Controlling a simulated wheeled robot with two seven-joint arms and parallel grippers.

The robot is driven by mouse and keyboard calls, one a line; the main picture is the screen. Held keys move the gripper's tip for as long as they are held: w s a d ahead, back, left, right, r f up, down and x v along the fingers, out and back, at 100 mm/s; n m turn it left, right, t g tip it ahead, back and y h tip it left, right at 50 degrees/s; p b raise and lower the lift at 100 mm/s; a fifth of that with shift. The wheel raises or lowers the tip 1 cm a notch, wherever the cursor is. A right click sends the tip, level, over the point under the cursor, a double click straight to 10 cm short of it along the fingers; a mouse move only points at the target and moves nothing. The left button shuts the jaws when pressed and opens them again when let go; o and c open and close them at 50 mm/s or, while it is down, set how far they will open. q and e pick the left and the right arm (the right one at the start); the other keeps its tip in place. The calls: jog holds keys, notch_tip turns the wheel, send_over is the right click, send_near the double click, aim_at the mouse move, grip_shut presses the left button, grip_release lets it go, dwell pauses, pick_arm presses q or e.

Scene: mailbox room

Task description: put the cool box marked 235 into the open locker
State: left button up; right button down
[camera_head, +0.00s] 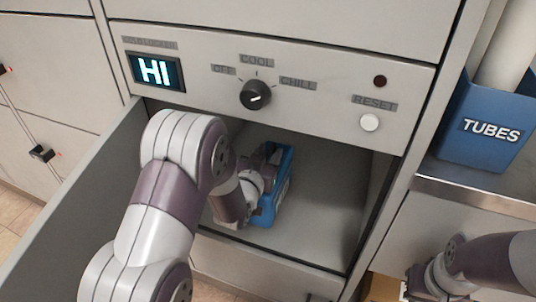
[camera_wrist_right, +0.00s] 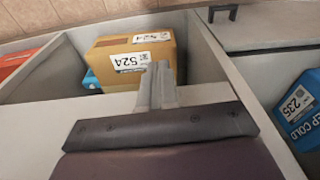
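The open locker (camera_head: 325,190) is a grey compartment below a control panel. A blue box (camera_head: 284,185) is inside it; its number cannot be read there. My left arm reaches in, and my left gripper (camera_head: 266,160) is at the box's near left side; its fingers are partly hidden, so their grip is unclear. In the right wrist view a blue cool box marked 235 and "COLD" (camera_wrist_right: 299,108) stands at the right edge. I cannot tell if both views show the same box. My right gripper (camera_wrist_right: 158,75) looks shut and empty, in front of a cardboard box.
The panel has a "HI" display (camera_head: 155,72), a knob (camera_head: 255,95), a dark lamp (camera_head: 380,81) and a white reset button (camera_head: 369,122). A blue "TUBES" bin (camera_head: 488,125) stands right. The cardboard box marked 524 (camera_wrist_right: 112,50) sits in a grey-walled compartment with another blue item (camera_wrist_right: 91,80).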

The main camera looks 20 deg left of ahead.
pick_arm(q)
jog(key=shift+r, duration=0.1)
jog(key=shift+s+r+p, duration=0.15)
jog(key=shift+s+p, duration=0.15)
jog(key=s+r+p, duration=0.1)
jog(key=s+p, duration=0.2)
jog(key=s, duration=0.8)
jog(key=shift+s+a, duration=0.2)
jog(key=shift+w, duration=0.1)
